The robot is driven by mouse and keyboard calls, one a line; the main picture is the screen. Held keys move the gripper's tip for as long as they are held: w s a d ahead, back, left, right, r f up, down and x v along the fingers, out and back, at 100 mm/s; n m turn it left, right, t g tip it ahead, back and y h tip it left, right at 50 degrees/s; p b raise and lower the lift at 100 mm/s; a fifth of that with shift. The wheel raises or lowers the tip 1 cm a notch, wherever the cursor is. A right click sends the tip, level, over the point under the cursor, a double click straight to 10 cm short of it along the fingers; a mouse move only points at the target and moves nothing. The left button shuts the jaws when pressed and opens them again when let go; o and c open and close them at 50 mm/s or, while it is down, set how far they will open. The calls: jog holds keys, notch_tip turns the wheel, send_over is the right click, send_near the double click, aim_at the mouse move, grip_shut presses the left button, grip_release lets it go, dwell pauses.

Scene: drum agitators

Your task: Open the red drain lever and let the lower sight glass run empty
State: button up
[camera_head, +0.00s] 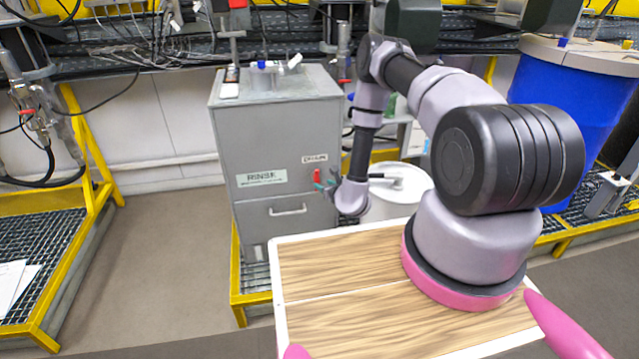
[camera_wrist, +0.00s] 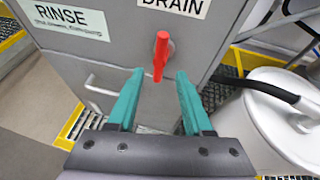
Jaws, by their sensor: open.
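The red drain lever (camera_wrist: 161,57) is on the front of the grey cabinet under the DRAIN label (camera_wrist: 176,5). It hangs roughly upright, its handle end pointing down. In the head view the lever (camera_head: 317,175) is a small red piece at the cabinet's right side. My gripper (camera_wrist: 159,73) has teal fingers, open and empty, one on each side of the lever's lower end in the picture. Whether they touch it I cannot tell. In the head view my gripper (camera_head: 327,186) is close to the lever. I cannot make out the lower sight glass in either view.
The grey cabinet (camera_head: 270,140) carries a RINSE label (camera_head: 261,178) and a drawer handle (camera_head: 288,210). A white lidded drum (camera_wrist: 285,110) with a black hose (camera_wrist: 255,87) stands close on the right. A blue drum (camera_head: 560,110) is farther right. Yellow-framed grating lies below.

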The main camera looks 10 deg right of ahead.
jog(key=shift+v, duration=1.55)
